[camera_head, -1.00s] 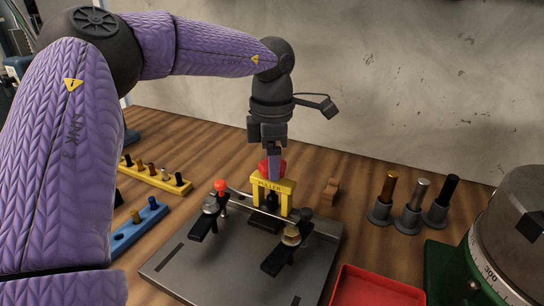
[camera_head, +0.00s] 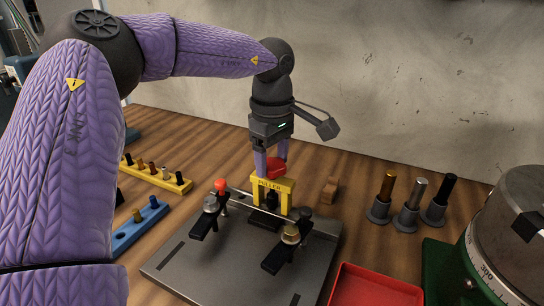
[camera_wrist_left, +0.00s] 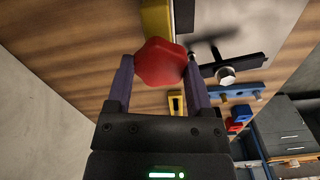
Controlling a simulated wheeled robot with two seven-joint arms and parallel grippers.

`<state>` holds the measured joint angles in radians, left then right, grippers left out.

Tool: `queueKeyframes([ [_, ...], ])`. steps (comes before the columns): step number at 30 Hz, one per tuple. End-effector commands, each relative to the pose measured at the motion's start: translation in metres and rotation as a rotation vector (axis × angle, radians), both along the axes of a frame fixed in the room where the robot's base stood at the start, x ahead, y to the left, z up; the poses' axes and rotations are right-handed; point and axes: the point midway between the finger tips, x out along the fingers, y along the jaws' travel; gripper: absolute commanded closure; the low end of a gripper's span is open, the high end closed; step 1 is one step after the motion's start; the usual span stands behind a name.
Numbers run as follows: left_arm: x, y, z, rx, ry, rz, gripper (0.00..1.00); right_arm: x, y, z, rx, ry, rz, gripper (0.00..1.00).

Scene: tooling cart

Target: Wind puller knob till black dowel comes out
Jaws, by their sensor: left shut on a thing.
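The yellow puller (camera_head: 281,198) stands at the back edge of the grey fixture plate (camera_head: 205,262), with its red knob (camera_head: 279,167) on top. My left gripper (camera_head: 270,166) points down from above and is shut on the knob. In the left wrist view the red knob (camera_wrist_left: 160,63) sits between the two purple fingers. A dark piece (camera_head: 270,200) shows between the puller's legs; I cannot tell whether it is the black dowel or how far it is out. My right gripper is not in view.
Two clamps with black arms (camera_head: 203,226) stand on the plate. A red tray (camera_head: 375,288) is at the front right. Gold, silver and black pins (camera_head: 440,200) stand in grey holders at the right. Yellow (camera_head: 155,177) and blue (camera_head: 139,228) pin racks lie at the left.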

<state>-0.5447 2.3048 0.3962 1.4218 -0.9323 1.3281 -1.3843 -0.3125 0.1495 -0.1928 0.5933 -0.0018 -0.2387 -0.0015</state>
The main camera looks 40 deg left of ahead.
Motion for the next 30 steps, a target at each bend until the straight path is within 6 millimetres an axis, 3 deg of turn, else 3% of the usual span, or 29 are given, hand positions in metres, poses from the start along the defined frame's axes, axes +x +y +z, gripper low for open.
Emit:
queueKeyframes([
  [9,0.0,0.0,0.0,0.001,0.0,-0.098,0.92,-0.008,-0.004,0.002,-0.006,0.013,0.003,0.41],
  [24,0.0,0.0,0.0,0.001,-0.001,-0.113,0.92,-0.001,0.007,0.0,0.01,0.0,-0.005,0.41],
  [25,0.0,0.0,0.0,0.001,-0.001,-0.112,0.29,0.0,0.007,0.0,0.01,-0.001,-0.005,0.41],
  [29,0.0,0.0,0.0,0.001,-0.001,-0.112,0.02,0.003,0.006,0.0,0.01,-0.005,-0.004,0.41],
  [30,0.0,0.0,0.0,0.001,-0.001,-0.112,0.0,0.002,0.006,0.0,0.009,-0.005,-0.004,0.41],
])
